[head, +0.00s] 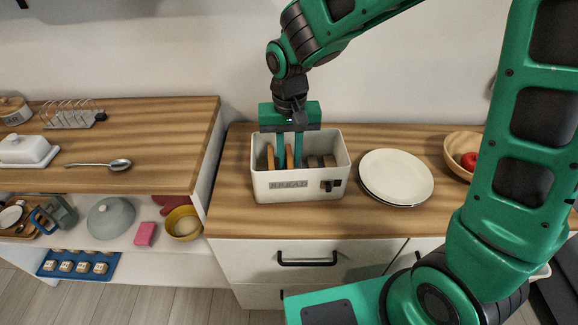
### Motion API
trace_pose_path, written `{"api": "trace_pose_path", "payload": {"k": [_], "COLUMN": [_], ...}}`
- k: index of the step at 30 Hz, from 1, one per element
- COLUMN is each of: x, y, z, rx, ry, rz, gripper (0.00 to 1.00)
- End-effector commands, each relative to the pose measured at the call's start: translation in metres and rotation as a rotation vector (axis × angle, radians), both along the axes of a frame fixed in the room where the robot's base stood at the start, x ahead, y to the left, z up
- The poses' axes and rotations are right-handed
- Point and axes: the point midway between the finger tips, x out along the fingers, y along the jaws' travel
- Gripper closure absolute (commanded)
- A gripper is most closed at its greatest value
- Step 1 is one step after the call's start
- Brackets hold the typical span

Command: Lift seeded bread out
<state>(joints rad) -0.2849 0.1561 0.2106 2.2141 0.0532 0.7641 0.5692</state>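A cream bread bin (300,187) marked BREAD stands open-topped on the right counter, with several upright slices inside. A light tan slice (270,157) is at the left, another tan slice (290,157) is beside it, and darker brown slices (320,161) are towards the right. I cannot tell from here which slice is seeded. My gripper (289,160) points down into the bin. Its two green fingers are apart, one on each side of the second tan slice. The fingertips are hidden in the bin, and I cannot tell whether they touch the slice.
Stacked white plates (396,177) are close to the bin's right, with a wooden bowl (462,150) holding a red fruit further right. The left counter (130,145) holds a toast rack (72,116), butter dish and spoon. The wall is close behind the bin.

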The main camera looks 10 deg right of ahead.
Motion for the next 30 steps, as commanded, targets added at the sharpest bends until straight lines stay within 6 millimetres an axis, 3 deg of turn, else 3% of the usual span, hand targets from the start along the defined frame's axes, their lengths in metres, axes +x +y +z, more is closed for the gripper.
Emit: {"api": "trace_pose_path", "payload": {"k": [7,10,20,26,30], "x": [0.0,0.0,0.0,0.001,0.001], "y": [0.0,0.0,0.0,0.0,0.001], "z": [-0.002,-0.002,-0.001,0.019,0.046], "rx": [0.0,0.0,0.001,0.001,0.002], "ry": [-0.001,-0.001,-0.002,-0.005,-0.006], "rz": [0.0,0.0,0.0,0.0,0.0], "gripper": [0.8,1.0,1.0,1.0,1.0]}}
